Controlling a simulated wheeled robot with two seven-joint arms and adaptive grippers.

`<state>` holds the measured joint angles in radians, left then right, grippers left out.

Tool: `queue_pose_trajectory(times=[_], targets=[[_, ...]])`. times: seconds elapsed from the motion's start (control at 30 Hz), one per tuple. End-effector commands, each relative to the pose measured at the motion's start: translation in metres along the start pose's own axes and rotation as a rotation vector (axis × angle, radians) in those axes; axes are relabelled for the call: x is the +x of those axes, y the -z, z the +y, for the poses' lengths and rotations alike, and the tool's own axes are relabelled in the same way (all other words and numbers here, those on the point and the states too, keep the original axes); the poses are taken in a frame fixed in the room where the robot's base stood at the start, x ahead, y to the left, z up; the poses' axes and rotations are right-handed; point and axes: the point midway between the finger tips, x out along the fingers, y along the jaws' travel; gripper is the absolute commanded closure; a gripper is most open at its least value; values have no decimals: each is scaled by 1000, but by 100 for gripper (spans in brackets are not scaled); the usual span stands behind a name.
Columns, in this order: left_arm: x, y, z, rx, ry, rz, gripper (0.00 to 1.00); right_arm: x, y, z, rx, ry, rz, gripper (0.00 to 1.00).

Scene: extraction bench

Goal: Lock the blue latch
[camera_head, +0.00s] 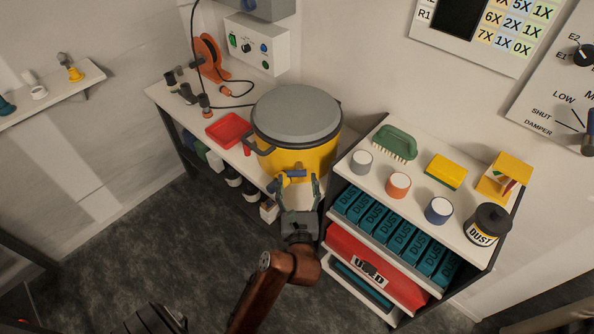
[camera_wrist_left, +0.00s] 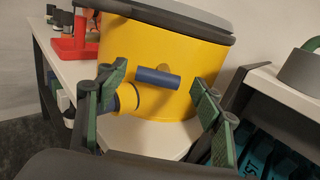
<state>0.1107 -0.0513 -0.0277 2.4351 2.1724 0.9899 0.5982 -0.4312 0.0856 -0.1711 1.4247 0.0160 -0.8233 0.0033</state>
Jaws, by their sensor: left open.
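The blue latch (camera_head: 295,173) is a short blue bar on the front of the yellow drum (camera_head: 310,160), which has a grey lid (camera_head: 297,112). In the left wrist view the blue latch (camera_wrist_left: 158,77) lies roughly level, tilted slightly, against the drum's yellow wall. My left gripper (camera_head: 294,187) is open in front of the drum. In the left wrist view its green-padded fingers (camera_wrist_left: 160,98) stand wide apart, one on each side of the latch, with no visible contact. My right gripper is not in view.
A yellow round port (camera_wrist_left: 128,97) sits low on the drum, left of the latch. A red tray (camera_head: 228,130) lies left of the drum. The shelf unit (camera_head: 412,205) on the right holds cups, a brush and a dust jar (camera_head: 487,225), close beside my left gripper.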

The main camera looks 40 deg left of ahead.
Motion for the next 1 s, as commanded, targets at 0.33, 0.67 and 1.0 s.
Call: queue_pose_trajectory(times=[0.33,0.67,1.0], targets=[[42,1,0,3,0,-1,39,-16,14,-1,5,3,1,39],[44,0,0,4,0,0,40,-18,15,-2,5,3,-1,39],[44,1,0,4,0,-1,64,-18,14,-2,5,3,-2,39]])
